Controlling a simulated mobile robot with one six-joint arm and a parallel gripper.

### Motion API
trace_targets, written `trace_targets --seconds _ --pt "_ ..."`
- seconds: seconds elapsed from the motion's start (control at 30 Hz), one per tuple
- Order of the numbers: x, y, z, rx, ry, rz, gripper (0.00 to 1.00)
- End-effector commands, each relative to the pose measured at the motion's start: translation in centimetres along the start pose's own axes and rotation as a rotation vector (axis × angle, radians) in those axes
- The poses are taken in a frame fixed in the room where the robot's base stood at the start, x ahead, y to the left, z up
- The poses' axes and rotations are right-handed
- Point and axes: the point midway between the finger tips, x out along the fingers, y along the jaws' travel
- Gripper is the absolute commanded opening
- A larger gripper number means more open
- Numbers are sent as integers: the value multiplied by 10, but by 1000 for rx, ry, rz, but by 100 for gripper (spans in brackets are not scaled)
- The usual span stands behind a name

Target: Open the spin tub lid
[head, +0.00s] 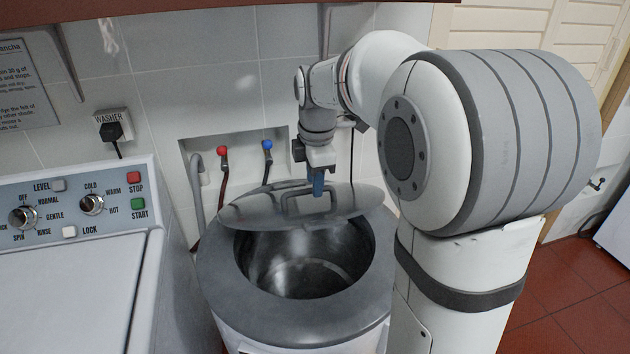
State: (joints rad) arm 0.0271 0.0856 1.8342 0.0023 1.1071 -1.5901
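The spin tub (235,255) is a round grey drum with a broad rim, standing on the floor in the middle of the head view. Its lid (262,209) is a grey oval disc with a rectangular inset, tilted up at the back of the opening. The metal interior (308,272) shows below it. My gripper (318,188) hangs above the lid, with its blue fingertips at or just in front of the lid near the inset. I cannot tell whether they touch it or how far apart they are.
A washer with a control panel (75,207) stands close on the left. Behind the tub is a tiled wall with red (222,151) and blue (267,146) taps and a grey hose (196,190). My arm fills the right side. Red floor tiles (570,285) are clear at the far right.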

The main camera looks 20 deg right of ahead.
Motion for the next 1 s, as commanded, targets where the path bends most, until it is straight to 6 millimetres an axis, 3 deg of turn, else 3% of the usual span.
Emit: trace_targets --seconds 0.13,0.4,0.8,1.0 --pt "10 0 0 0 0 -1 34" --pt "11 0 -1 0 0 0 33" --pt "11 0 -1 -1 0 1 1" --pt "10 0 -1 -1 0 1 0"
